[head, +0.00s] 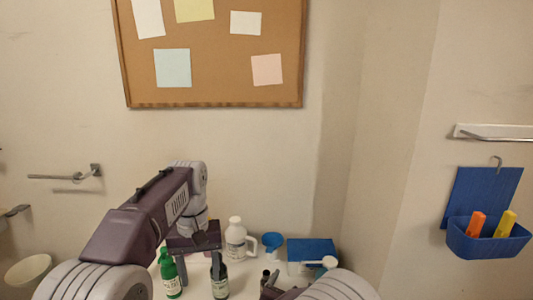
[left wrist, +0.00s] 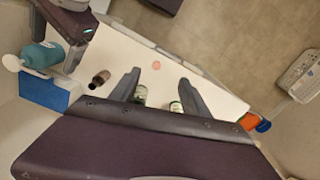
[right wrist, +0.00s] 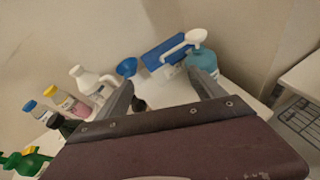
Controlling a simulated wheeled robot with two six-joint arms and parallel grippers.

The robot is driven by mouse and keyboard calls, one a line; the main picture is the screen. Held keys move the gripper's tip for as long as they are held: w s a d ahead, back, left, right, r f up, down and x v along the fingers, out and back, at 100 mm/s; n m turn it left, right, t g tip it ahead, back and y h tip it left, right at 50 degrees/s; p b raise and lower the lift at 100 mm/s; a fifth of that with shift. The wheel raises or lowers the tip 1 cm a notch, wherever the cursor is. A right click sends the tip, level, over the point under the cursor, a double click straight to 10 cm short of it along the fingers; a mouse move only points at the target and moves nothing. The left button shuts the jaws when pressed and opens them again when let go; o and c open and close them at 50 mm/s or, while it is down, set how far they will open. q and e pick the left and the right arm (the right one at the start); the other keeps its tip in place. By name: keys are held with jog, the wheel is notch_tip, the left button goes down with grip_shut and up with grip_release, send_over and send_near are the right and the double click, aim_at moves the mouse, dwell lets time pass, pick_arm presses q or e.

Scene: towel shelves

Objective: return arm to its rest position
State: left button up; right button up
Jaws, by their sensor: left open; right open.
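My left gripper (head: 199,274) comes in from the left in the head view and points down over the white counter among bottles. In the left wrist view its two fingers (left wrist: 160,85) are spread, with bottles partly hidden near them. My right arm (head: 335,287) shows at the bottom edge of the head view; I cannot make out its fingers clearly there. In the right wrist view my right gripper (right wrist: 162,80) has its fingers apart with nothing held between them.
A green bottle (head: 170,278), a dark bottle (head: 220,284) and a white jug (head: 236,240) stand close to the left gripper. A blue funnel (head: 272,242) and blue box (head: 311,248) are behind. A corkboard (head: 215,60) and blue wall holder (head: 487,240) hang on the walls.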

jog(key=s+d+m+g+h, duration=0.35)
jog(key=d+m, duration=0.25)
jog(key=d, duration=0.4)
jog(key=s+d+m+g+h, duration=0.2)
jog(key=s+d+m+g, duration=0.35)
jog(key=d, duration=0.55)
jog(key=s+d+f+m+g+y, duration=0.1)
jog(key=s+f+m+g+y, duration=0.3)
jog(key=s+m, duration=0.6)
pick_arm(q)
jog(key=s+a+f+m, duration=0.1)
jog(key=s+f, duration=0.6)
jog(key=f, duration=0.2)
jog(key=s+a+f+m+t, duration=0.1)
jog(key=s+f, duration=0.6)
jog(key=f, duration=0.3)
jog(key=shift+a+m+t, duration=0.2)
jog(key=shift+m+t, duration=0.1)
pick_arm(e)
jog(key=s+a+f+m+y, duration=0.2)
jog(key=a+m+y, duration=0.4)
jog(key=a+m, duration=0.3)
jog(key=shift+a+f+t, duration=0.4)
jog(key=shift+a+f, duration=0.15)
jog(key=shift+a, duration=0.45)
pick_arm(q)
jog(key=shift+s, duration=0.1)
pick_arm(e)
jog(key=shift+s, duration=0.15)
